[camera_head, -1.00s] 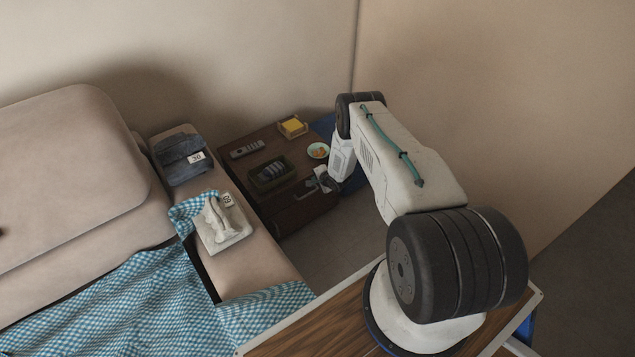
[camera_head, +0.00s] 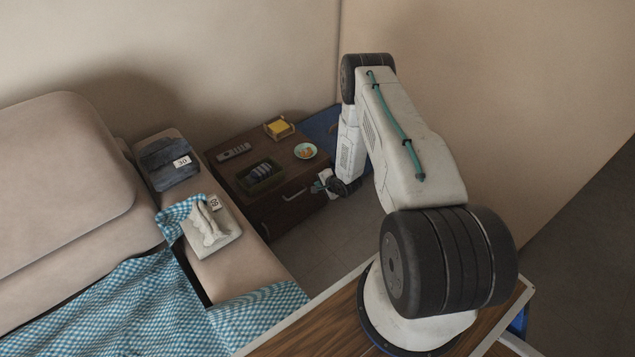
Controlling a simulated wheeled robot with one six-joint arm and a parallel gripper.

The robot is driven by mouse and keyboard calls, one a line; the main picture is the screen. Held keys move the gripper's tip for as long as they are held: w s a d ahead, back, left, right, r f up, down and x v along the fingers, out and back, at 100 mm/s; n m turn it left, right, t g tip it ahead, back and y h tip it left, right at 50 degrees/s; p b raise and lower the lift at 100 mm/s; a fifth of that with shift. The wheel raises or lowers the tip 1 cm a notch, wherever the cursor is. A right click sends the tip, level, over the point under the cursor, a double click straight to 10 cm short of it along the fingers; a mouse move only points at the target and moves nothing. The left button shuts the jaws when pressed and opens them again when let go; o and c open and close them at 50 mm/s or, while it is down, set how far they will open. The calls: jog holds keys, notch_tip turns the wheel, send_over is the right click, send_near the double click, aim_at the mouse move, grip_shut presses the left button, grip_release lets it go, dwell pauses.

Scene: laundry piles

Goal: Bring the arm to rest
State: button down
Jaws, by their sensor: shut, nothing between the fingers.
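My arm (camera_head: 405,150) is raised and bent in the head view, with its forearm hanging down at the far end. My gripper (camera_head: 323,184) is at the lower end of the forearm, in front of the right side of the brown cabinet (camera_head: 290,205). It is small in the picture and partly hidden by the wrist. It is shut with nothing in it. It looks close to the cabinet front, but I cannot tell whether it touches.
On the cabinet are a dark tray (camera_head: 246,185), a remote (camera_head: 234,151), a yellow sponge-like block (camera_head: 279,127) and a small plate (camera_head: 306,151). Folded jeans (camera_head: 168,162) and a pale folded garment (camera_head: 212,232) lie on the beige bed ledge. A blue checked cloth (camera_head: 140,300) drapes nearby.

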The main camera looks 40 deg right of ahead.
jog(key=s+n+g, duration=0.5)
jog(key=s+g, duration=0.1)
jog(key=s, duration=0.4)
jog(key=s+a+r+n+g, duration=0.2)
jog(key=s+a+r, duration=0.1)
jog(key=r, duration=1)
jog(key=s+a+r+n+g+h, duration=0.1)
jog(key=s+a+r+n+g, duration=0.15)
jog(key=r, duration=0.95)
jog(key=s+a+r+n+g, duration=0.2)
jog(key=s+r+n, duration=0.1)
jog(key=r, duration=1)
jog(key=s+a+r+n+t, duration=0.2)
jog(key=s+a+r, duration=0.6)
jog(key=r, duration=0.5)
jog(key=s+a+r+n+t, duration=0.2)
jog(key=s+a+r, duration=0.6)
jog(key=s+r, duration=0.5)
jog(key=shift+r+n+y, duration=0.25)
jog(key=shift+n+y, duration=0.05)
jog(key=shift+n, duration=0.15)
jog(key=shift+a+t, duration=0.1)
jog(key=shift+t, duration=0.15)
